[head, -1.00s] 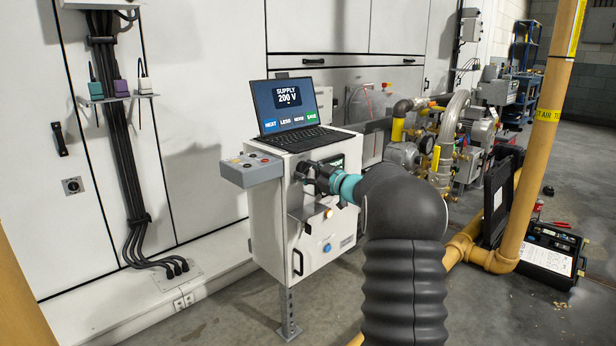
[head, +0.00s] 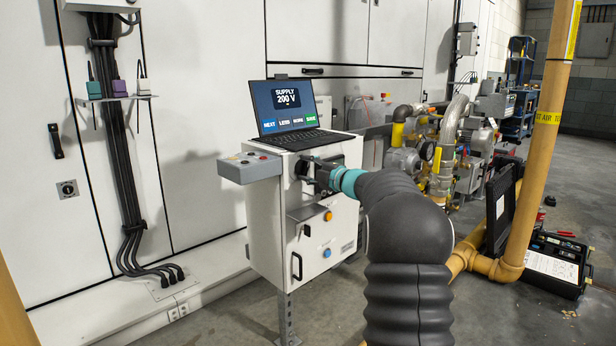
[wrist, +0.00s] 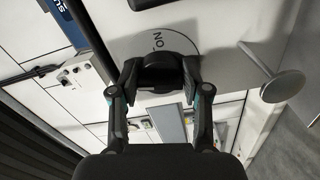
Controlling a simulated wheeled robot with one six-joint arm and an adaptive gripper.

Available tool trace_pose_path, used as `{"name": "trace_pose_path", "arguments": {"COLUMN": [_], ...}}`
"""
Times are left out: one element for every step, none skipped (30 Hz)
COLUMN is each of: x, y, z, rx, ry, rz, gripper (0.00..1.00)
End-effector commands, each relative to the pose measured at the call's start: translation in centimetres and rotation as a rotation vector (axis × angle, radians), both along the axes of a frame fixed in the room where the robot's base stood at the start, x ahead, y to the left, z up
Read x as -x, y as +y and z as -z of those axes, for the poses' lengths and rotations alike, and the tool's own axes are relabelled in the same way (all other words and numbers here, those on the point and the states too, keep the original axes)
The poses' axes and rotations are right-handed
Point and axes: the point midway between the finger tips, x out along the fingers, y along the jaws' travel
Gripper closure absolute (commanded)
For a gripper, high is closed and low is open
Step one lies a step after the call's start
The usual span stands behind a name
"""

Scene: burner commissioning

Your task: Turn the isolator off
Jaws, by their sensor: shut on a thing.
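The isolator is a black rotary knob (wrist: 158,70) on a grey round plate (wrist: 130,46) marked "ON", which reads upside down in the wrist view. My gripper (wrist: 160,76) has one finger on each side of the knob and is shut on it. In the head view my gripper (head: 318,176) reaches the upper front of the white cabinet (head: 269,225). The arm and fingers hide most of the knob there. The wrist view shows no other mark on the plate clearly.
A laptop (head: 289,107) reading "SUPPLY 200 V" stands on the cabinet. A grey button box (head: 249,168) juts from its left side. Orange (head: 328,216) and blue (head: 327,251) knobs sit lower on the front. Yellow pipes (head: 540,140) and an open black case (head: 550,262) stand right.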

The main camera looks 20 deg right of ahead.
Motion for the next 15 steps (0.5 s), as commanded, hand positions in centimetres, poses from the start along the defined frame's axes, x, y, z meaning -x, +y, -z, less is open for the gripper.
{"name": "trace_pose_path", "arguments": {"x": [0.00,0.00,0.00,0.00,0.01,0.01,0.00,0.00,0.01,0.00,0.01,0.00,0.01,0.01,0.00], "y": [-0.06,-0.07,-0.07,-0.07,-0.07,-0.07,-0.08,-0.08,-0.07,-0.08,-0.07,-0.08,-0.07,-0.07,-0.08], "z": [0.19,0.16,0.13,0.12,0.10,0.08,0.06,0.05,0.02,0.01,-0.02,-0.04,-0.06,-0.07,-0.09], "rx": [0.030,0.048,0.072,0.089,0.103,0.123,0.134,0.146,0.161,0.169,0.177,0.187,0.193,0.198,0.204], "ry": [-0.012,-0.019,-0.027,-0.033,-0.038,-0.045,-0.049,-0.054,-0.059,-0.062,-0.065,-0.068,-0.071,-0.073,-0.075], "rz": [0.002,0.002,0.002,0.002,0.002,0.002,0.002,0.002,0.002,0.002,0.002,0.002,0.002,0.002,0.002], "gripper": [0.88,0.88,0.88,0.88,0.88,0.88,0.88,0.88,0.88,0.88,0.88,0.88,0.88,0.88,0.88]}}
